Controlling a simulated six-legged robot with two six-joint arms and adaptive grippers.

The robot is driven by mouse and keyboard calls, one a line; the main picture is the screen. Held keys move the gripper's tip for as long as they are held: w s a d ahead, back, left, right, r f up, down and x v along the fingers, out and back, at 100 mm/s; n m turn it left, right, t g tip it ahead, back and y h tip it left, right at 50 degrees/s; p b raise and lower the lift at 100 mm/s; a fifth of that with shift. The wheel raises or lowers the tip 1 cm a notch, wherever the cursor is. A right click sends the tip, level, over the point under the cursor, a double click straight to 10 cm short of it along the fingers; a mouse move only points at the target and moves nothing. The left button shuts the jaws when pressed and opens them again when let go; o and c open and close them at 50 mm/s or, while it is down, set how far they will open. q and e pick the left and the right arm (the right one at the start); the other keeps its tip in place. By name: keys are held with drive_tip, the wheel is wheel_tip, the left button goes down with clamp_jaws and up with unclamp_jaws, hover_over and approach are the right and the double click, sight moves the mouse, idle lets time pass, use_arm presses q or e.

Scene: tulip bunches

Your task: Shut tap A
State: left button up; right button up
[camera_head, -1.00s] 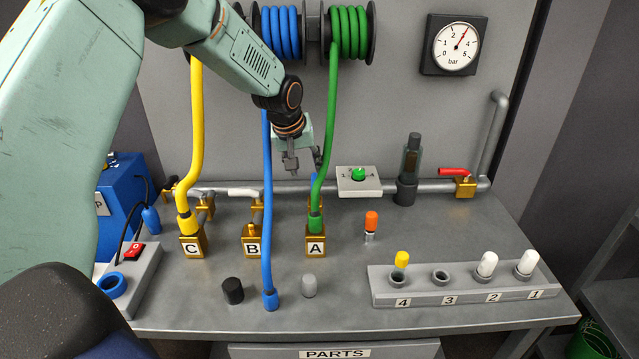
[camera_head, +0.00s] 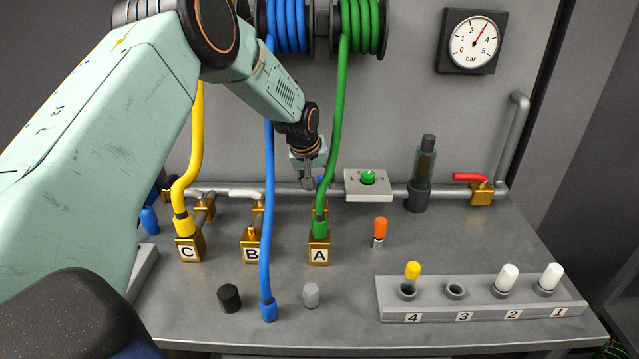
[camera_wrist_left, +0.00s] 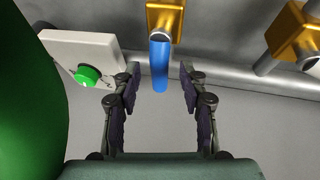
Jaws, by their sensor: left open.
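The brass outlet labelled A (camera_head: 318,254) stands on the bench with a green hose (camera_head: 338,130) plugged into its top. In the left wrist view, tap A has a brass body (camera_wrist_left: 166,17) and a blue lever (camera_wrist_left: 159,64) pointing toward my gripper. My left gripper (camera_head: 313,183) is behind the green hose, close to the pipe at the back. Its jaws (camera_wrist_left: 160,92) are open, one finger on each side of the blue lever's line, with visible gaps. In the head view the lever is mostly hidden. My right gripper is not in view.
A white box with a green knob (camera_head: 368,178) stands beside the gripper. Outlets B (camera_head: 251,254) and C (camera_head: 188,253) are left of A; a blue hose (camera_head: 268,230) hangs before B. A gauge (camera_head: 471,41) and red-handled valve (camera_head: 481,192) are right. The bench front centre holds two caps.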

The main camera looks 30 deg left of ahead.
use_arm(q)
drive_tip(key=shift+d+f, duration=0.1)
drive_tip(key=shift+f, duration=0.05)
drive_tip(key=shift+f, duration=0.1)
drive_tip(key=shift+w, duration=0.15)
drive_tip(key=shift+c, duration=0.4)
drive_tip(key=shift+f, duration=0.1)
drive_tip(key=shift+c, duration=0.8)
clamp_jaws()
